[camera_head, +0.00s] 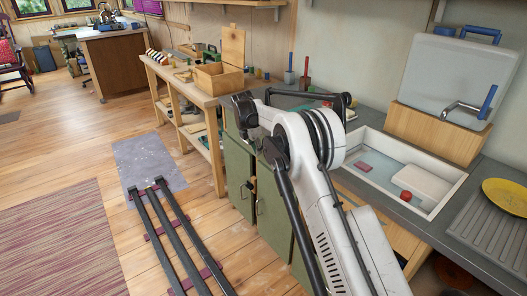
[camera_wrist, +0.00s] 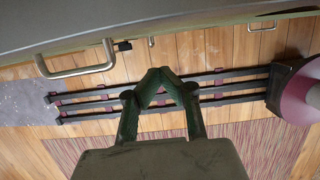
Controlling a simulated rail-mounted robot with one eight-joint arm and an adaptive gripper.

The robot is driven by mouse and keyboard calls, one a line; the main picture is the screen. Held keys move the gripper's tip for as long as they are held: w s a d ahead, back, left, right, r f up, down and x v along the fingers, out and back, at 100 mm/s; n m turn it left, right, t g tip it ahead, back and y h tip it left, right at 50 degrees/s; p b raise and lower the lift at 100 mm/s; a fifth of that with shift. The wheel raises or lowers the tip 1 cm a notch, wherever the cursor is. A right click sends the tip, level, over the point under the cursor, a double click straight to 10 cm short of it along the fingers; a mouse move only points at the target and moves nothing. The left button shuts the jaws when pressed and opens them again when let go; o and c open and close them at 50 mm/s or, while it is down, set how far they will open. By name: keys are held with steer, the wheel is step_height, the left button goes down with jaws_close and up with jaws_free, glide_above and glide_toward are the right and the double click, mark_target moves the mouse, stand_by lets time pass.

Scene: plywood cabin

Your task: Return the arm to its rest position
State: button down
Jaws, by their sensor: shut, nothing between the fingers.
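My gripper (camera_wrist: 163,77) shows in the wrist view with its two dark green fingers brought together at the tips and nothing between them. It hangs over the plank floor, above the dark floor rails (camera_wrist: 222,88) and beside the cabinet front. In the head view my white arm (camera_head: 348,235) rises from the bottom, folded up in front of the green cabinet and the counter edge. I cannot clearly make out the gripper's fingers in the head view.
Green cabinet doors (camera_head: 240,180) stand close by; a metal handle (camera_wrist: 78,70) is near the gripper. A sink (camera_head: 431,207) with a red object (camera_head: 406,197), a yellow plate (camera_head: 507,195) and a workbench with a wooden box (camera_head: 219,82) line the wall. Floor at left is open.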

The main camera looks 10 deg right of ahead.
steer(key=s+d+r+m, duration=0.15)
steer(key=s+r, duration=0.25)
steer(key=r, duration=0.4)
steer(key=s+d+r+m+t+p, duration=0.1)
steer(key=s+r+m, duration=0.2)
steer(key=r, duration=0.4)
steer(key=s+d+r+m, duration=0.15)
steer(key=s+r, duration=0.25)
steer(key=r, duration=0.4)
steer(key=s+d+r+m+t+y, duration=0.1)
steer(key=s+d+r+m, duration=0.2)
steer(key=s, duration=0.4)
steer(key=s+d+r+m+t+y, duration=0.1)
steer(key=s+d+r+m, duration=0.15)
steer(key=s+r, duration=0.4)
steer(key=s+d+f+m+t, duration=0.1)
steer(key=s+m, duration=0.2)
steer(key=s, duration=0.6)
steer(key=s+d+f+m, duration=0.2)
steer(key=s+m, duration=0.2)
steer(key=s, duration=0.5)
steer(key=s+f+m+t, duration=0.1)
steer(key=s+f+m, duration=0.2)
steer(key=s, duration=0.4)
steer(key=s+d+f+m, duration=0.1)
steer(key=s+f+m, duration=0.2)
steer(key=s, duration=0.4)
steer(key=shift+s+f+t+p, duration=0.2)
steer(key=shift+f+t+p, duration=0.2)
steer(key=shift+f, duration=0.45)
